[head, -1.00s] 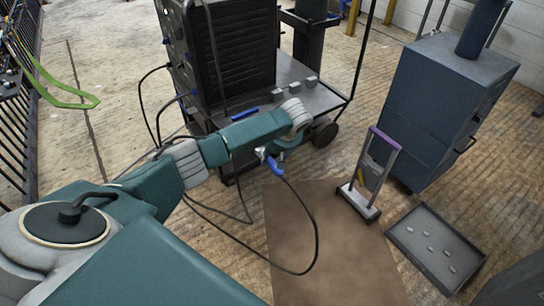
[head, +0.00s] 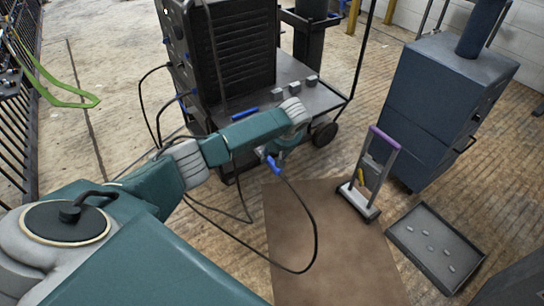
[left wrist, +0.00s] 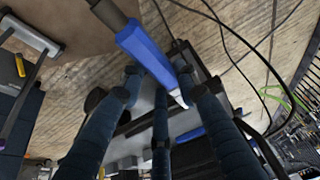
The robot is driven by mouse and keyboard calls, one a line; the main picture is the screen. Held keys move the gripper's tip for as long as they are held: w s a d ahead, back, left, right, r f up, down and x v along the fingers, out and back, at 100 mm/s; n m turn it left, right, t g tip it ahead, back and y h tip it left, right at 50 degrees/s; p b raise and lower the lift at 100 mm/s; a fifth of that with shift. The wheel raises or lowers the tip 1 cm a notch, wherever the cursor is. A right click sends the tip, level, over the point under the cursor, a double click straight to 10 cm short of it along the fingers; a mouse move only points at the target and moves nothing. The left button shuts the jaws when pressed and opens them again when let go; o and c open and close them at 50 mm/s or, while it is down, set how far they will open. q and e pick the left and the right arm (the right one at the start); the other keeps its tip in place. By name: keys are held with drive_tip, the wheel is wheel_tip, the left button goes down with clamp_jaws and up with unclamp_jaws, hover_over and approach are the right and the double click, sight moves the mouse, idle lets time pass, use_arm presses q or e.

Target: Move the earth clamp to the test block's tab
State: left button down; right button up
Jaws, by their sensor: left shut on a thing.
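The earth clamp (head: 273,166) has a blue handle and a black cable hanging from it to the floor. My left gripper (head: 268,154) is shut on it, above the floor just in front of the cart. In the left wrist view the blue clamp (left wrist: 146,52) runs between the dark fingers of my left gripper (left wrist: 160,80), with a pale metal part near their tips. Several small grey blocks (head: 295,88) stand on the cart's shelf; I cannot tell which is the test block, or make out its tab. My right gripper is out of view.
The cart (head: 330,100) carries a black ribbed machine (head: 238,50) and a blue bar (head: 245,113). A purple-handled stand (head: 365,178), a dark cabinet (head: 430,100) and a grey tray (head: 415,228) stand at right. A brown mat (head: 325,245) lies on clear floor.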

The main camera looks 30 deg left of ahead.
use_arm(q)
drive_tip(key=shift+w+a, duration=0.15)
drive_tip(key=shift+a, duration=0.15)
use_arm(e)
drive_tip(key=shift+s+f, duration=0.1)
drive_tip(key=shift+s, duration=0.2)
use_arm(q)
drive_tip(key=shift+w+a, duration=0.1)
drive_tip(key=shift+a, duration=0.2)
